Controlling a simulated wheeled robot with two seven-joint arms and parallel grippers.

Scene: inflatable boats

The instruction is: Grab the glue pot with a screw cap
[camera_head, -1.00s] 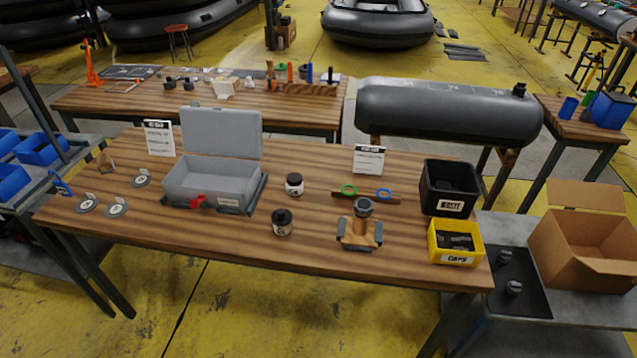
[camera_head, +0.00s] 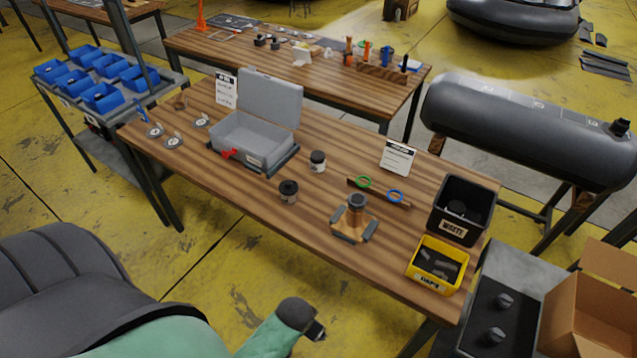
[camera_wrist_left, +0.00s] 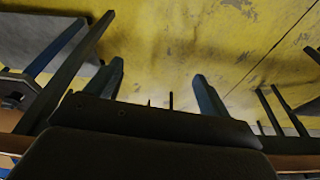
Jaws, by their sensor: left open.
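Two small pots stand upright on the wooden table. The farther pot (camera_head: 318,161) has a dark cap and a pale label. The nearer pot (camera_head: 288,192) is dark with a black top and a small label. I cannot tell from here which top is a screw cap. My left gripper (camera_wrist_left: 158,75) shows in the left wrist view with its two fingers apart and nothing between them. It faces the yellow floor, away from both pots. Green and dark parts of my body show at the bottom of the head view. My right gripper is not in view.
On the table (camera_head: 235,190) are a grey open case (camera_head: 250,142), a wooden stand (camera_head: 352,220), a black waste bin (camera_head: 464,208), a yellow caps bin (camera_head: 438,263) and a sign (camera_head: 397,158). Two rings, green and blue, lie behind the stand. The front left tabletop is mostly clear.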

